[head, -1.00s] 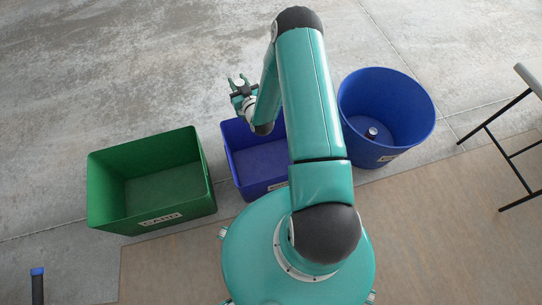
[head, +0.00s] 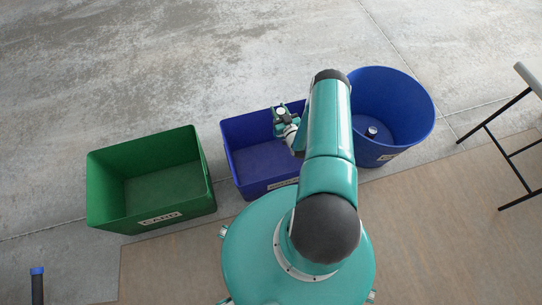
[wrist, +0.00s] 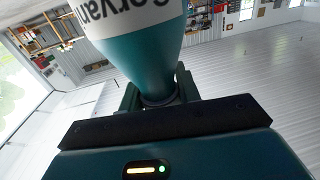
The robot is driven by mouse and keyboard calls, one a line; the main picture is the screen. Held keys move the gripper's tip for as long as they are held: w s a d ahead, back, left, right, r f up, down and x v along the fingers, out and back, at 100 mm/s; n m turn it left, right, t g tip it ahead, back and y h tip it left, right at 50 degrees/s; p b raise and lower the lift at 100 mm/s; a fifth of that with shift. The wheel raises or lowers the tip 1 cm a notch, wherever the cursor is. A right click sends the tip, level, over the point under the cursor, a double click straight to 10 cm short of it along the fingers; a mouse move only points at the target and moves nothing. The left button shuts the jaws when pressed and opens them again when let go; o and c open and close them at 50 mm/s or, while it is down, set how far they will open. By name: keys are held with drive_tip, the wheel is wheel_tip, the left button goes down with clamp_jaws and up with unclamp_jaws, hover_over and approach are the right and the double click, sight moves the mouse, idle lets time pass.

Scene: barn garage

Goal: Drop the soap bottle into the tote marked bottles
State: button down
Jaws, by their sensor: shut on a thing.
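My gripper (head: 281,117) is shut on the soap bottle. In the wrist view the bottle (wrist: 150,58) is teal with a white label band and dark lettering. My fingers close around its narrow end, and its wide end runs out of the picture. In the head view the gripper is over the far right part of a blue rectangular tote (head: 250,160). The bottle's height above the tote is hard to tell. The tote's front label is partly hidden by my arm and cannot be read. The visible part of its floor looks empty.
A green tote (head: 105,190) labelled CARD stands left of the blue tote. A table or bench (head: 520,140) is at the far right. Concrete floor behind is clear.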

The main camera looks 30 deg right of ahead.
wheel_tip(320, 180, down, 6)
drive_tip(key=shift+r, duration=0.2)
idle(0.3)
drive_tip(key=c, duration=0.9)
unclamp_jaws()
drive_tip(key=s, duration=0.4)
drive_tip(key=s+a, duration=0.1)
drive_tip(key=s, duration=0.4)
drive_tip(key=s+a, duration=0.1)
drive_tip(key=s, duration=0.3)
drive_tip(key=shift+s, duration=0.3)
